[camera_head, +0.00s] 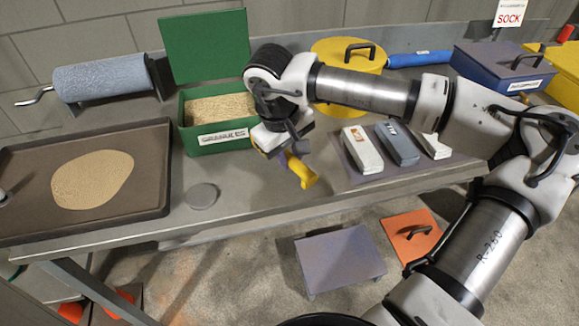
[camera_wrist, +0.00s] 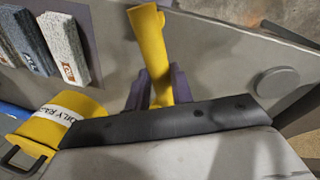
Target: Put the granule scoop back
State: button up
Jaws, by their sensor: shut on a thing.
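A yellow scoop (camera_head: 303,172) is held in my gripper (camera_head: 290,153) above the grey bench, to the right of the granule bin. In the wrist view the scoop (camera_wrist: 149,45) stands out between the two dark fingers of my gripper (camera_wrist: 158,90), which are shut on it. The part between the fingers is partly hidden. The green granule bin (camera_head: 222,146) has its lid (camera_head: 205,46) raised and tan granules inside. A label is on its front. My wrist covers the bin's right edge in the head view.
A dark tray (camera_head: 150,150) with a tan granule patch lies at left, near a grey disc (camera_head: 201,196). Several blocks, including a white one (camera_head: 362,150), lie on a mat at right. A yellow round can (camera_head: 325,52) stands behind my arm. Bare bench lies below my gripper.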

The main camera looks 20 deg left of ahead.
jog(key=shift+f, duration=2.4)
jog(key=o, duration=0.9)
jog(key=shift+r, duration=0.1)
notch_tip(320, 180, up, 12)
jog(key=s+a, duration=0.1)
jog(key=s, duration=0.1)
jog(key=shift+b, duration=0.3)
